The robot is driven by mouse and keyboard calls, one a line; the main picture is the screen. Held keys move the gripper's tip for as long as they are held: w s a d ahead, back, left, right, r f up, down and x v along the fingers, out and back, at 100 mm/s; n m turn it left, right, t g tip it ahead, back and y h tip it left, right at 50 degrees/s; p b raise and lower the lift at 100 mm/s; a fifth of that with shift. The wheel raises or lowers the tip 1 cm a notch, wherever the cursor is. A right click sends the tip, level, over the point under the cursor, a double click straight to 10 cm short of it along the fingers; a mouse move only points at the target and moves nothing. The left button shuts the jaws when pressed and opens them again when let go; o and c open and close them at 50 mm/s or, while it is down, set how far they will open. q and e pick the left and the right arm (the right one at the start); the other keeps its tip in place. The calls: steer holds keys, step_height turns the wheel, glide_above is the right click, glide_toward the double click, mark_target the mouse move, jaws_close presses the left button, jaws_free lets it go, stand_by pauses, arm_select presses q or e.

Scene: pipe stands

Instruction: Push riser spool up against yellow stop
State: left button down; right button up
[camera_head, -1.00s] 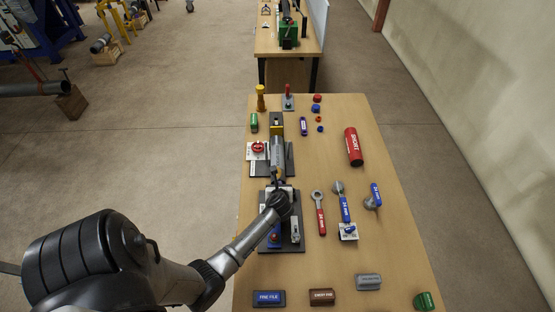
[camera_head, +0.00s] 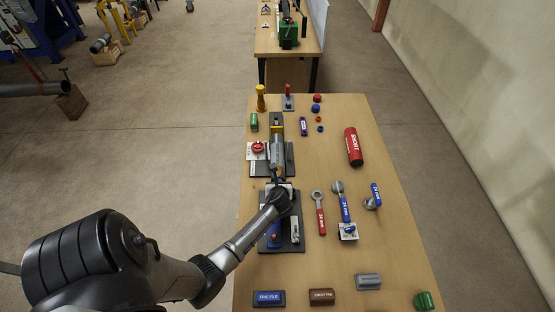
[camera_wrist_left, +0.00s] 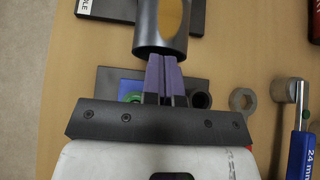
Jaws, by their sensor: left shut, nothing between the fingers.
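The riser spool (camera_head: 277,153) is a grey cylinder lying along the dark stand (camera_head: 289,160) in the head view. A small yellow part (camera_head: 276,131), which looks like the yellow stop, shows at its far end; I cannot tell whether they touch. My left gripper (camera_head: 278,181) is at the spool's near end, partly hidden by my own wrist. In the left wrist view its two purple fingers (camera_wrist_left: 164,62) are shut together and empty. Their tips overlap the lower edge of a grey pipe (camera_wrist_left: 160,44), likely the spool; contact is unclear. My right gripper is out of view.
A red-handwheel block (camera_head: 257,148) stands left of the spool. A dark fixture plate (camera_head: 296,246) lies under my wrist. Wrenches (camera_head: 320,214) and a red SHORT cylinder (camera_head: 353,147) lie to the right. A yellow post (camera_head: 260,98) stands at the far left.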

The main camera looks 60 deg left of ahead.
mark_target(278, 176)
arm_select(q)
steer(key=shift+w+a, duration=0.25)
steer(key=shift+a, duration=0.2)
stand_by(0.4)
steer(key=shift+w+a, duration=0.2)
steer(key=shift+a, duration=0.2)
stand_by(0.3)
steer(key=shift+w+a, duration=0.3)
steer(key=shift+a, duration=0.25)
stand_by(0.6)
steer(key=shift+w+a, duration=0.1)
steer(key=shift+a, duration=0.1)
steer(key=shift+d+r, duration=0.1)
steer(key=shift+d, duration=0.1)
stand_by(0.3)
steer(key=shift+s+d+p, duration=0.15)
steer(key=shift+s+p, duration=0.05)
steer(key=shift+p, duration=0.15)
steer(key=shift+s+d+p, duration=0.25)
steer(key=shift+d+p, duration=0.05)
steer(key=shift+d, duration=0.25)
